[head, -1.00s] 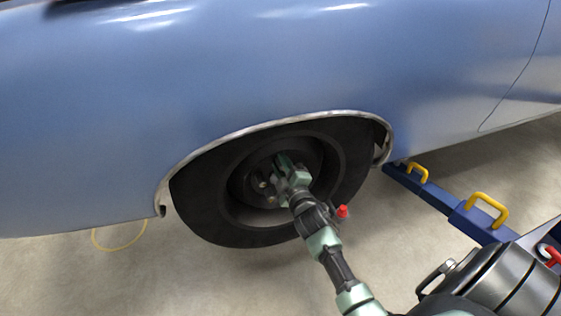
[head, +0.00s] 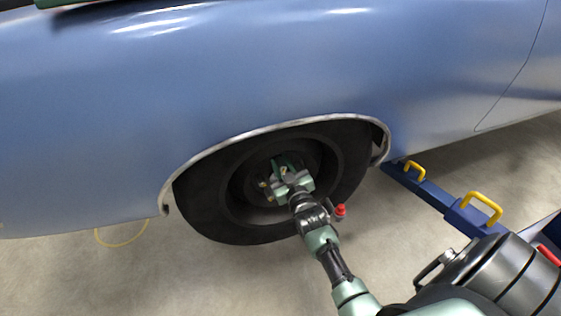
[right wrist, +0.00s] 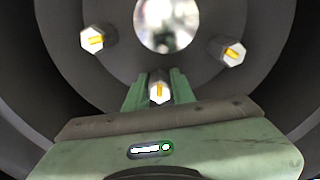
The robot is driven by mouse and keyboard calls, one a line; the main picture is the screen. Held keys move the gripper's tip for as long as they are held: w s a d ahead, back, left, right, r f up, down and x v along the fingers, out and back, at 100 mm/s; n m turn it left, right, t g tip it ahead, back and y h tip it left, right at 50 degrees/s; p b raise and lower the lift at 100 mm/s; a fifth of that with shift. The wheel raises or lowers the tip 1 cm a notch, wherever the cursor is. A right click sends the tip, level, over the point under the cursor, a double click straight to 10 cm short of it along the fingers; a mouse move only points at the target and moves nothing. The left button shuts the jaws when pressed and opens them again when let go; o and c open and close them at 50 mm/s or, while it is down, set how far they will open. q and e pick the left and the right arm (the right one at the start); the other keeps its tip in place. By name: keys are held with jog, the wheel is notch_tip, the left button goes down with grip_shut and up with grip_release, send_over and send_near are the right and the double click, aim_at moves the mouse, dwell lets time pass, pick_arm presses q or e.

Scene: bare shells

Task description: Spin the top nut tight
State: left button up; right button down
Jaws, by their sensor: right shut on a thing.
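The dark wheel (head: 206,212) sits in the arch of the blue car. My right gripper (head: 281,164) reaches into its hub from below right. In the right wrist view, my right gripper's green fingers (right wrist: 159,90) are shut on a silver hex nut (right wrist: 159,93) with a yellow mark, one finger on each side. Two more marked nuts show apart from the fingers, one on the left (right wrist: 92,40) and one on the right (right wrist: 231,52). The round bright hub centre (right wrist: 166,22) lies between them. My gripper partly hides the hub in the head view. My left gripper is not in view.
The blue car body (head: 240,70) overhangs the wheel with a bright arch trim (head: 262,126). A blue lift arm with yellow handles (head: 482,207) lies at the right. A yellow hose (head: 122,240) lies on the floor, which is clear at lower left.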

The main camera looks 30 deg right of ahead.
aim_at(283, 169)
jog(key=shift+f+m, duration=0.1)
jog(key=shift+m, duration=0.5)
jog(key=c, duration=1.2)
grip_release()
jog(key=shift+s, duration=0.1)
jog(key=v, duration=0.7)
jog(key=shift+s+a, duration=0.1)
jog(key=shift+s, duration=0.2)
jog(key=shift+f, duration=0.1)
